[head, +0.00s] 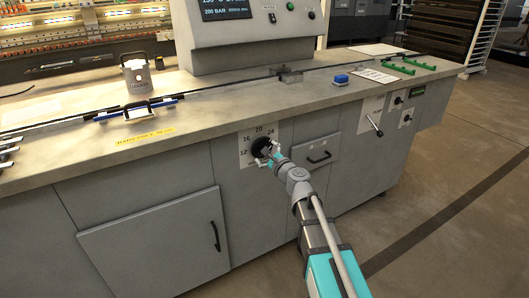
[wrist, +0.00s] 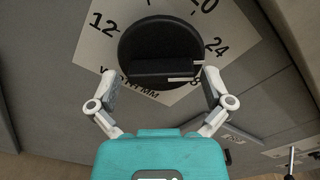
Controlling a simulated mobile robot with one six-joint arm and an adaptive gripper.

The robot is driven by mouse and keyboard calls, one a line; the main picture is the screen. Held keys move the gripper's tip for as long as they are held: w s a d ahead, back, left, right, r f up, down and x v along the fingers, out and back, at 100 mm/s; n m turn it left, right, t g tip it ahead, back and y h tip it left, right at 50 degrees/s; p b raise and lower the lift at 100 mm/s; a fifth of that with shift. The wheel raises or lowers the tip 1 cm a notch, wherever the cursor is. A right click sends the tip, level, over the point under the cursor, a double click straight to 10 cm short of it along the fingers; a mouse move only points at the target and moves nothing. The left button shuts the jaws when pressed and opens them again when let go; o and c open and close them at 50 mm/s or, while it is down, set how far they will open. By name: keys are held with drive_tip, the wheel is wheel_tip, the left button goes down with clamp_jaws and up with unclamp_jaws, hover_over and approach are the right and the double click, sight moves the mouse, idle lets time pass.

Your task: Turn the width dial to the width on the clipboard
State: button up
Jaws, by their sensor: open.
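The width dial (head: 260,146) is a round black knob on a white numbered plate on the cabinet front. The wrist view shows the dial (wrist: 150,45) with a raised grip bar and a white line near the bar's right end, on the side of the 24 and a partly hidden number ending in 8. My gripper (wrist: 159,80) is open, its fingers apart near the two ends of the bar; contact is not clear. In the head view my gripper (head: 268,152) partly covers the dial. A sheet (head: 379,75) that may be the clipboard lies on the counter; its writing is unreadable.
A drawer handle (head: 319,157) is right of the dial, and a lever (head: 375,125) is farther right. A cabinet door (head: 158,240) is lower left. A blue block (head: 341,80) and green clamps (head: 409,63) lie on the counter. The floor at right is clear.

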drive_tip(key=v, duration=1.1)
drive_tip(key=shift+s, duration=0.15)
drive_tip(key=s+d+f+n+g+h, duration=0.1)
drive_tip(key=s+f+n+g, duration=0.4)
drive_tip(key=n, duration=0.3)
drive_tip(key=s+d+f+n+g+h, duration=0.1)
drive_tip(key=s+d+f+n+g, duration=0.1)
drive_tip(key=f+n+g, duration=0.35)
drive_tip(key=s+d+f+n+g+h+p, duration=0.1)
drive_tip(key=s+d+f+n+g+h, duration=0.1)
drive_tip(key=s+d+f+n+h, duration=0.35)
drive_tip(key=s+d+f+n+g+h, duration=0.2)
drive_tip(key=s+d+g+h, duration=0.1)
drive_tip(key=d, duration=0.5)
wheel_tip(320, 180, up, 33)
drive_tip(key=p, duration=3.2)
drive_tip(key=shift+a+f+t+y, duration=0.1)
drive_tip(key=shift+f+t+y, duration=0.05)
drive_tip(key=shift+t+y, duration=0.1)
